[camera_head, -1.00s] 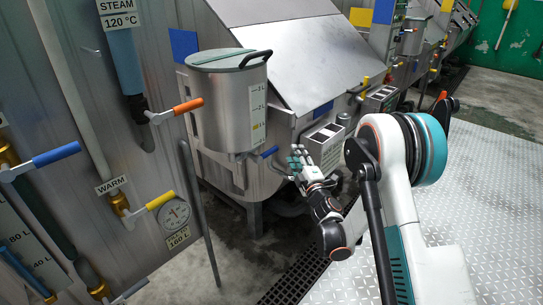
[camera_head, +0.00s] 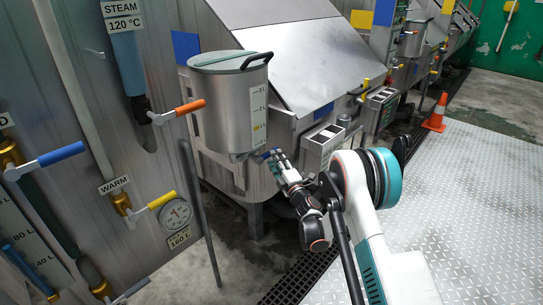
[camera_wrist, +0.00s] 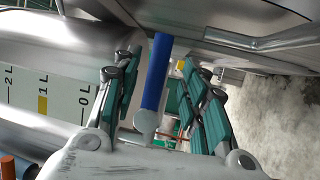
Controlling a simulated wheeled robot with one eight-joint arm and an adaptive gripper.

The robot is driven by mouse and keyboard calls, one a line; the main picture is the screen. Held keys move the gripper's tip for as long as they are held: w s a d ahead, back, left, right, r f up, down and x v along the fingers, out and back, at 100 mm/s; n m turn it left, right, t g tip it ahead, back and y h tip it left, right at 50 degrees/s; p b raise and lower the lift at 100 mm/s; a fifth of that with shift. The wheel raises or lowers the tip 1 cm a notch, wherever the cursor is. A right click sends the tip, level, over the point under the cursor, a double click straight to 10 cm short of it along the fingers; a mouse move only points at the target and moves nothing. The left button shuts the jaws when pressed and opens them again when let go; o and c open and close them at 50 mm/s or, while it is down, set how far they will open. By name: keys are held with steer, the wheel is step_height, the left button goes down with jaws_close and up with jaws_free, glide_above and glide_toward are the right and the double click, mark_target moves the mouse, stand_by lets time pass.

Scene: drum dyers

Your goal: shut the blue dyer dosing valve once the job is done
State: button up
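The blue-marked dyer (camera_head: 312,38) has a lidded steel dosing tank (camera_head: 222,115) on its front. The dosing valve's blue handle (camera_wrist: 156,72) is seen in the wrist view between my gripper's (camera_wrist: 160,66) two spread fingers, which appear apart from it. The handle runs up the picture from a grey pivot (camera_wrist: 146,122). In the head view my gripper (camera_head: 276,160) is just below the tank, at its right, and its fingers hide most of the handle.
The tank's scale strip (camera_wrist: 65,100) shows a yellow mark near 1 L. At the left are an orange-handled steam valve (camera_head: 188,107), a yellow-handled warm valve (camera_head: 160,201) and another blue-handled valve (camera_head: 60,154).

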steer(key=shift+b+x, duration=0.5)
steer(key=shift+x, duration=1.9)
steer(key=shift+r, duration=0.1)
jaws_close()
